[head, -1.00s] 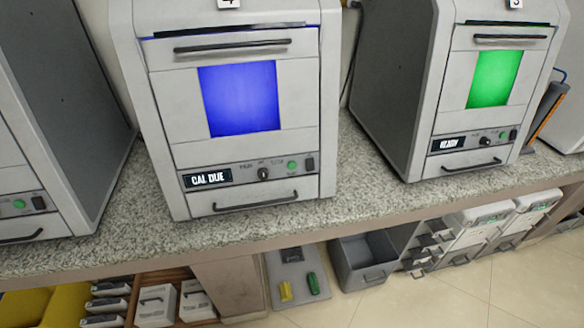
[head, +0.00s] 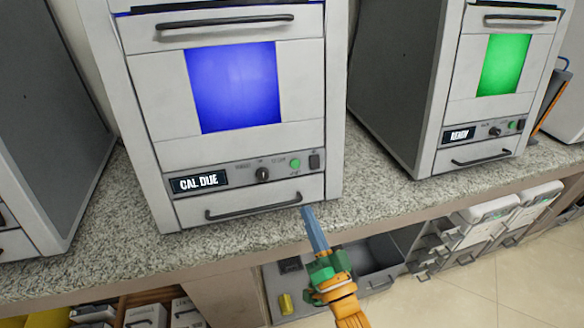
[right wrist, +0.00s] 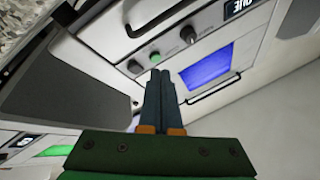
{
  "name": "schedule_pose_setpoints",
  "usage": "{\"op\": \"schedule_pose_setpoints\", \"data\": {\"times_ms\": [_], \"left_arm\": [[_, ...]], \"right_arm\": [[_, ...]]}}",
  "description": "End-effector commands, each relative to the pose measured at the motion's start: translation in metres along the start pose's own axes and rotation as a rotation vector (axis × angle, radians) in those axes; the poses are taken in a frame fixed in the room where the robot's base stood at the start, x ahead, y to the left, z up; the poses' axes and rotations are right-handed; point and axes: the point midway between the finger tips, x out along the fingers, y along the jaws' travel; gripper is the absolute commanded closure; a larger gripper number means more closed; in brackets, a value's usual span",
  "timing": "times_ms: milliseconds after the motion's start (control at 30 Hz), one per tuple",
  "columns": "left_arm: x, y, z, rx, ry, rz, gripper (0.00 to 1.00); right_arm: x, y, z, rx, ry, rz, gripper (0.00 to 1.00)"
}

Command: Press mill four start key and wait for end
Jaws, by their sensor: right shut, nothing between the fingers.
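The mill (head: 150,140) in the middle of the head view has a blue-lit window and a display (head: 199,182) reading CAL DUE. Its number plate, a 4 a second ago, is out of view now. The green start key (head: 295,163) sits on its panel between a dark knob (head: 262,174) and a black switch (head: 314,161). My right gripper (head: 307,211) is shut and empty, its tips below and slightly right of the key. In the right wrist view the tips (right wrist: 163,74) point toward the panel, close below the key (right wrist: 155,57); contact cannot be told. My left gripper is out of view.
A mill (head: 450,100) with a green window and a display apparently reading READY stands to the right. Another grey mill is at the left edge. The granite counter (head: 380,175) has free room between machines. A grey bin (head: 375,265) and drawers lie below it.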

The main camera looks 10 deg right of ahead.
Motion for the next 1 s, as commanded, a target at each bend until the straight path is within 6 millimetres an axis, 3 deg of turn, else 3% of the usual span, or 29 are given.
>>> {"op": "schedule_pose_setpoints", "data": {"times_ms": [133, 300, 667, 1000], "left_arm": [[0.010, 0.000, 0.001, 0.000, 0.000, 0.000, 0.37], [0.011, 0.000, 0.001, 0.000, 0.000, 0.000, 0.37], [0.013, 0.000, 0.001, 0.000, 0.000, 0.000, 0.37], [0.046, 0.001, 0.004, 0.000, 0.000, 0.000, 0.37]], "right_arm": [[0.005, -0.023, -0.038, 0.045, 0.137, -0.096, 1.00], [0.006, -0.035, -0.058, 0.063, 0.199, -0.145, 1.00], [0.008, -0.035, -0.057, 0.064, 0.201, -0.147, 1.00], [0.043, -0.016, -0.036, 0.063, 0.202, -0.149, 1.00]]}}
